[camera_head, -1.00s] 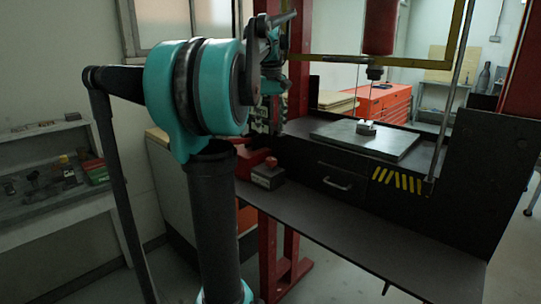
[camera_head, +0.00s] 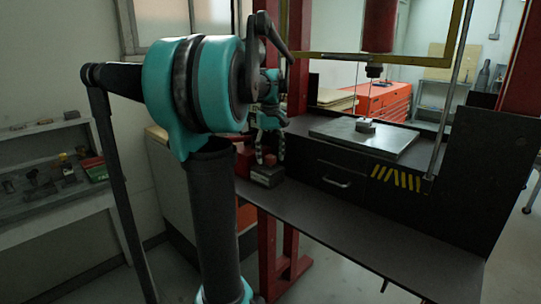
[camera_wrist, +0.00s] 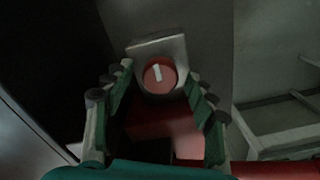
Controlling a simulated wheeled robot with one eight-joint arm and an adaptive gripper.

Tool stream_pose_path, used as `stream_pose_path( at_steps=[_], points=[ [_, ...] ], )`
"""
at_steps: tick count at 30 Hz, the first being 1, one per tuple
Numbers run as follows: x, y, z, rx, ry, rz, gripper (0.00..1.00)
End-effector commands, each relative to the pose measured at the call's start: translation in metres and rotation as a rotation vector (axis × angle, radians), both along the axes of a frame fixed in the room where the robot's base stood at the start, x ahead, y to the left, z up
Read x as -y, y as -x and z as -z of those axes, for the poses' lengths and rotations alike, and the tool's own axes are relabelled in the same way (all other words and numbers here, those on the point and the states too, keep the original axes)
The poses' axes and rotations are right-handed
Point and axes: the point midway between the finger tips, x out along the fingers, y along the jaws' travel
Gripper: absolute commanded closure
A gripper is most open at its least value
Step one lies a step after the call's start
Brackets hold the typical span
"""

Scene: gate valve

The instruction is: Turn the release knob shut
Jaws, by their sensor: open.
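The release knob (camera_wrist: 159,78) is a round red disc with a white mark, on a pale grey block (camera_wrist: 160,47) in the wrist view. In the head view that block (camera_head: 267,176) sits on the dark bench at the foot of the red post, and the knob is mostly hidden behind my fingers. My gripper (camera_head: 270,158) points down just above the block. It is open, with its fingers (camera_wrist: 158,72) to the left and right of the knob in the wrist view. Whether either finger touches the knob cannot be told.
The red press post (camera_head: 297,60) rises close behind my gripper. A flat metal plate (camera_head: 350,139) with a small block (camera_head: 365,126) lies on the press bed to the right. The dark bench shelf (camera_head: 350,215) is clear in front.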

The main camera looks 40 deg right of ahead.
Motion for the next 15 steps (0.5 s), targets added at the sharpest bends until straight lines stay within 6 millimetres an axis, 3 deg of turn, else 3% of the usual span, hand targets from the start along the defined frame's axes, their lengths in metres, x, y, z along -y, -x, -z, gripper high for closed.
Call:
stream_pose_path(
  at_steps=[4, 15],
  points=[
    [0.0000, -0.0001, -0.0002, 0.000, 0.000, 0.000, 0.44],
    [0.0001, -0.0001, -0.0004, 0.000, 0.000, 0.000, 0.90]
  ],
)
